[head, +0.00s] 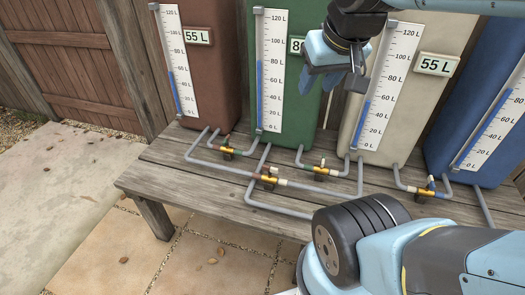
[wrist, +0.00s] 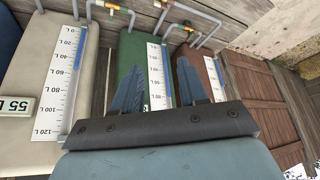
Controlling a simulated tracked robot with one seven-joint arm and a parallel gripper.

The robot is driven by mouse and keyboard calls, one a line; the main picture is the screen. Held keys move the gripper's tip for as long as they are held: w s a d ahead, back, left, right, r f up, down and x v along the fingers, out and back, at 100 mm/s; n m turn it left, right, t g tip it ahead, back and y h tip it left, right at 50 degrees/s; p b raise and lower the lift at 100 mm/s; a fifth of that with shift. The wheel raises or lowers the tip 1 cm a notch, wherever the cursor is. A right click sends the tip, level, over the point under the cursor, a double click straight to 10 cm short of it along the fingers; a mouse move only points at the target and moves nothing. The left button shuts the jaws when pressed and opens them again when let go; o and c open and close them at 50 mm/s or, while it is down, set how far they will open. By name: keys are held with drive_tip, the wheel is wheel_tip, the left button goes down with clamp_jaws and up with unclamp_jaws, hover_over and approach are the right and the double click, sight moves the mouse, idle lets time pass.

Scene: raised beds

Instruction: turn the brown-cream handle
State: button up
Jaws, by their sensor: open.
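The brown-cream handle sits on a brass valve (head: 268,179) with brown and cream bands, in the pipe (head: 225,166) running from the brown tank (head: 212,75) to the cream tank (head: 405,120). It is the front-most valve on the wooden bench, in the middle of the head view. The handle's exact angle is too small to tell. My gripper (head: 332,85) is open and empty, high in front of the green and cream tanks, well above the valve and apart from it. In the wrist view my gripper's fingers (wrist: 160,88) are spread; small valves show at the top edge, and I cannot tell which is which.
Other valves stand close by: brown-green (head: 228,152), green-cream (head: 320,171) and cream-blue (head: 430,190). Grey pipes run low over the bench (head: 160,180). The green tank (head: 300,110) and blue tank (head: 455,120) stand behind. Paving at left is clear.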

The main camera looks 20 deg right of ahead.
drive_tip(key=shift+w+a, duration=0.2)
drive_tip(key=shift+w, duration=0.1)
drive_tip(key=n+g, duration=0.6)
drive_tip(key=n, duration=0.5)
hover_over(270, 167)
wheel_tip(270, 167, down, 36)
drive_tip(key=f, duration=0.1)
wheel_tip(270, 167, down, 13)
drive_tip(key=shift+r, duration=0.1)
